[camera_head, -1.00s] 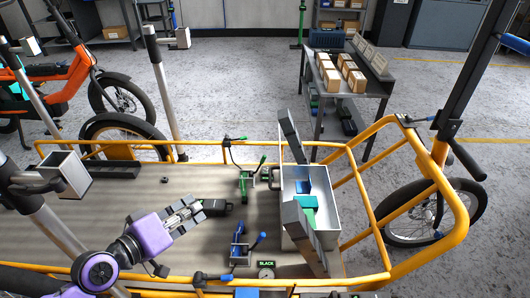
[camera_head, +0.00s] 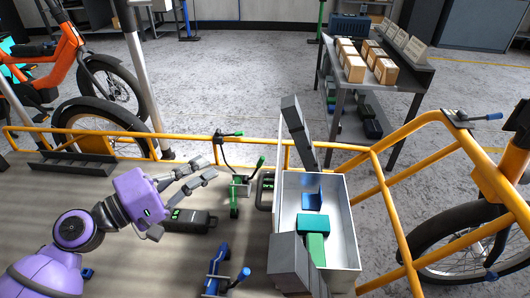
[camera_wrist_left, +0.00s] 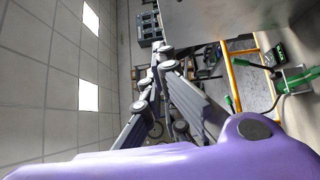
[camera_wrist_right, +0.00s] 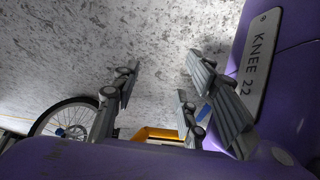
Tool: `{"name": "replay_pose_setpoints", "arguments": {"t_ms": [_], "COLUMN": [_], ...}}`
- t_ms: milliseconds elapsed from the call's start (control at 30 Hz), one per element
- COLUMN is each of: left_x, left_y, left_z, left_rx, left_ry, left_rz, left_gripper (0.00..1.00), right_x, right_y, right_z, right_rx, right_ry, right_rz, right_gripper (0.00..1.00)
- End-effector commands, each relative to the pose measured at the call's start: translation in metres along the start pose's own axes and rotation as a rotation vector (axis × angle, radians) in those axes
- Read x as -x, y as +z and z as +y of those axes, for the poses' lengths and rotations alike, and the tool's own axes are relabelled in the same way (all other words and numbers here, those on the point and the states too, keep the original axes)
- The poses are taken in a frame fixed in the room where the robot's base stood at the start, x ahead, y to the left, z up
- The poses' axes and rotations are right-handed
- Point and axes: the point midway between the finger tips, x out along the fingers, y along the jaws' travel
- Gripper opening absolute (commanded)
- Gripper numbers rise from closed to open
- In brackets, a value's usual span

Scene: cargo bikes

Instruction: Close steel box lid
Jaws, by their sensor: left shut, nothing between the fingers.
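The open steel box (camera_head: 284,206) stands at the right end of the cargo bed in the head view. One grey lid part (camera_head: 298,130) stands up, tilted, at its far end. Another grey part (camera_head: 287,262) rises at its near end. Inside lie a teal block (camera_head: 313,223), a green block (camera_head: 316,247) and a blue piece (camera_head: 312,201). My left gripper (camera_head: 212,167) is left of the box, apart from it, shut and empty; its fingertips meet in the left wrist view (camera_wrist_left: 164,50). My right gripper (camera_wrist_right: 162,68) shows only in its wrist view, fingers apart over grey floor.
Left of the box are a green-handled clamp (camera_head: 236,198), a blue clamp (camera_head: 216,268) and a dark case (camera_head: 188,221). A yellow rail (camera_head: 345,155) frames the bed. A metal table (camera_head: 397,77) with cartons stands behind. Bare bed lies at left.

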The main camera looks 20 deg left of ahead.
Motion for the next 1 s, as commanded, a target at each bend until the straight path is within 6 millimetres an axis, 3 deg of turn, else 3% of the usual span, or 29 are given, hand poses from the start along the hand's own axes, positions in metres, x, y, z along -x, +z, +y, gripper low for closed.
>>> {"name": "replay_pose_setpoints", "arguments": {"t_ms": [33,167,400,667,1000], "left_x": [-0.001,-0.007,-0.048,-0.104,-0.128], "left_y": [-0.001,-0.001,-0.001,-0.001,0.026], "left_z": [-0.01,-0.012,-0.009,-0.009,-0.011], "left_rx": [0.002,0.0,-0.003,-0.001,0.001], "left_ry": [-0.005,-0.005,-0.002,-0.002,-0.004], "left_rz": [0.0,-0.001,-0.002,-0.001,0.0], "left_gripper": [0.0,0.0,0.0,0.0,0.0], "right_x": [-0.005,-0.004,-0.001,-0.001,-0.003], "right_y": [0.007,0.016,0.023,0.02,0.009], "right_z": [0.0,0.001,0.003,0.002,-0.001], "right_rx": [0.004,0.008,0.012,0.011,-0.003], "right_ry": [-0.001,-0.001,0.0,-0.001,0.0], "right_rz": [-0.014,-0.032,-0.045,-0.038,-0.017], "right_gripper": [0.4,0.4,0.4,0.4,0.4]}}
